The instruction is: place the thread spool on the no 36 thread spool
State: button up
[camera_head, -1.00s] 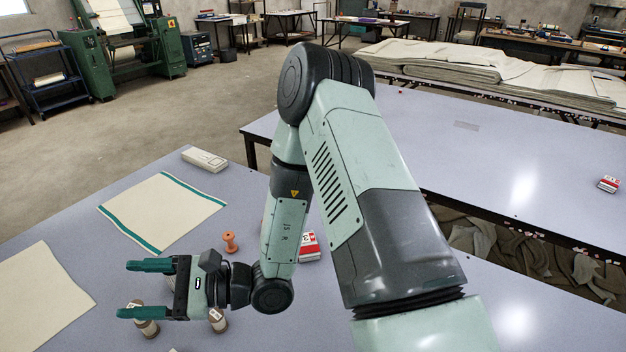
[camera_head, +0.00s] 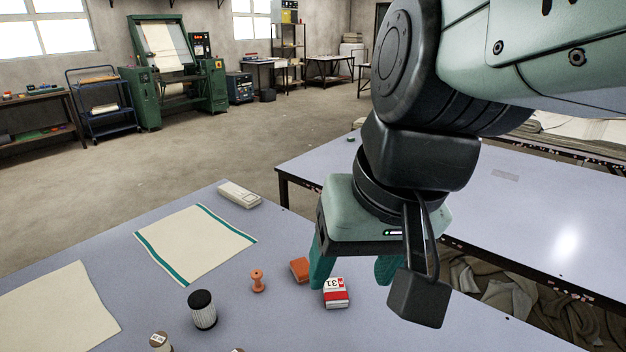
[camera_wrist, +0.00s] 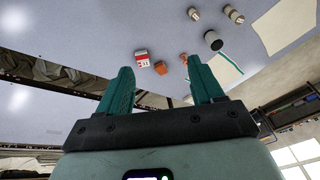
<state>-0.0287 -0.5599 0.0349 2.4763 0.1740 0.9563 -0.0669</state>
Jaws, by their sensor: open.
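A spool with a pale labelled top (camera_head: 160,342) stands at the bottom edge of the head view; I cannot read its number. The top of another spool (camera_head: 237,350) barely shows beside it. Both spools also appear in the wrist view, one at the top (camera_wrist: 194,14) and one to its right (camera_wrist: 234,14). An orange spool (camera_head: 258,280) stands upright farther back. My gripper (camera_head: 352,274) is open, with its green fingers pointing down near the red and white box, well right of the labelled spools.
A black-topped, white ribbed cylinder (camera_head: 203,311) stands near the labelled spools. An orange block (camera_head: 300,269) and a red and white box marked 31 (camera_head: 336,293) lie near my fingers. Cream cloths (camera_head: 195,240) lie left; a pale box (camera_head: 239,194) lies at the back edge.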

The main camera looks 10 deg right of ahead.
jog(key=d+r+t, duration=0.1)
jog(key=d+r+h, duration=0.1)
jog(key=d+r+t, duration=0.1)
jog(key=shift+s+d+r+t+h, duration=0.2)
jog(key=shift+s+d+t+h, duration=0.1)
jog(key=shift+s+d, duration=0.1)
